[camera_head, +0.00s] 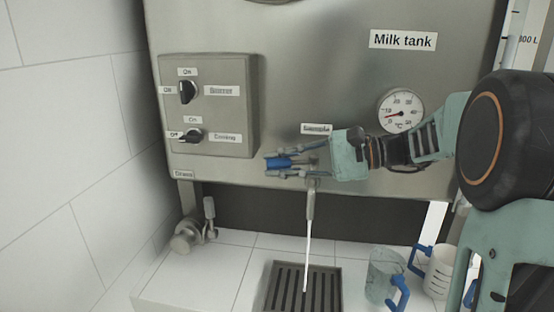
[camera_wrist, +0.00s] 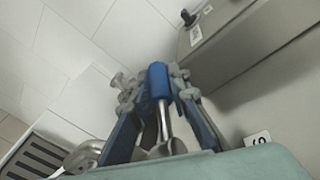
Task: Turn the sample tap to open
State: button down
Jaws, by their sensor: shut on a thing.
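The sample tap's blue handle (camera_head: 279,163) lies about level and points left in the head view, under the "Sample" label (camera_head: 317,129). My gripper (camera_head: 270,165) comes in from the right, with its fingers shut on the handle. In the wrist view the blue handle (camera_wrist: 158,80) stands between the two fingers (camera_wrist: 160,100). The tap's metal spout (camera_head: 310,203) hangs below my gripper. A thin white stream (camera_head: 307,255) runs from it down to the floor drain grate (camera_head: 291,290). The tap's body is partly hidden behind my gripper.
The steel milk tank (camera_head: 290,60) bears a switch box (camera_head: 210,115) at left and a round thermometer (camera_head: 401,111) at right. A clear jug (camera_head: 384,272) and a white jug (camera_head: 437,265), both blue-handled, stand right of the grate. A metal valve (camera_head: 188,236) is at lower left.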

aim_at(279, 159)
jog(key=shift+s+n+g, duration=0.3)
jog(key=shift+n+g, duration=0.2)
jog(key=shift+g, duration=0.2)
jog(key=c, duration=1.8)
grip_release()
notch_tip(279, 159, up, 9)
jog(key=shift+s+d+f, duration=0.1)
jog(key=shift+s, duration=0.05)
jog(key=shift+r, duration=0.65)
